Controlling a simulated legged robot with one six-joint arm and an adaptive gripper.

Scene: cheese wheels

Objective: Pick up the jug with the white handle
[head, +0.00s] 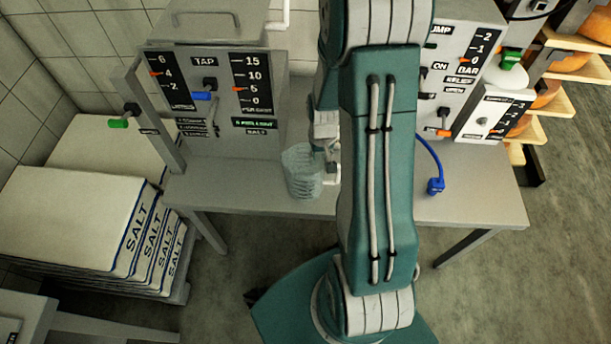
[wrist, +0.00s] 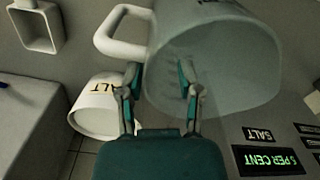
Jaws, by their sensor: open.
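The jug (head: 302,172) is a clear, ribbed vessel with a white handle (head: 333,168), standing on the grey bench left of my arm in the head view. In the wrist view the jug (wrist: 225,65) fills the upper right, with its white loop handle (wrist: 112,30) to its left. My gripper (wrist: 158,74) is open and close to the jug. Its left finger lies just below the handle and its right finger overlaps the jug's body. I cannot tell whether either finger touches. My arm hides much of the gripper in the head view.
The grey bench (head: 255,190) carries a tap unit (head: 215,110) behind the jug and a pump unit (head: 450,85) at right. Salt sacks (head: 70,215) are stacked at left. A white lettered object (wrist: 100,105) shows lower left in the wrist view.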

